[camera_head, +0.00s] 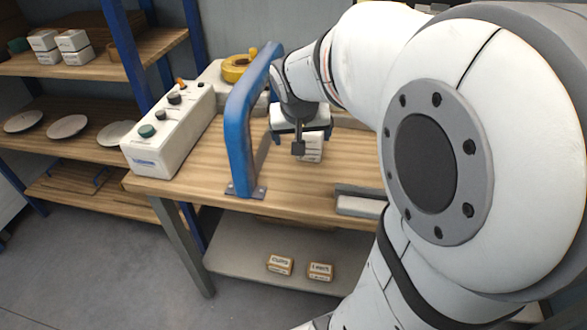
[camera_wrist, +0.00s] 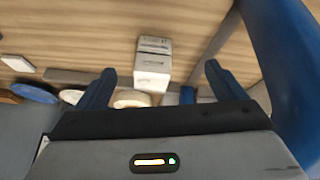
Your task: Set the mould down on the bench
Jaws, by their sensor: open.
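The white block-shaped mould (camera_head: 311,147), with dark markings on its side, appears to stand on the wooden bench (camera_head: 225,177) just right of the blue arch. In the wrist view the mould (camera_wrist: 153,62) shows as a white block with a seam, against the wood and beyond the gap between my fingers. My gripper (camera_head: 299,148) is at the mould, partly in front of it. In the wrist view my gripper (camera_wrist: 160,70) has its two fingers wide apart, with neither visibly touching the mould. The mould's far side is hidden.
A blue arch (camera_head: 247,120) rises close left of my gripper; its post (camera_wrist: 285,70) fills the wrist view's right edge. A white control box (camera_head: 170,130) stands left, a yellow round object (camera_head: 236,68) behind. A grey rail (camera_head: 360,203) lies front right. Bare wood lies between.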

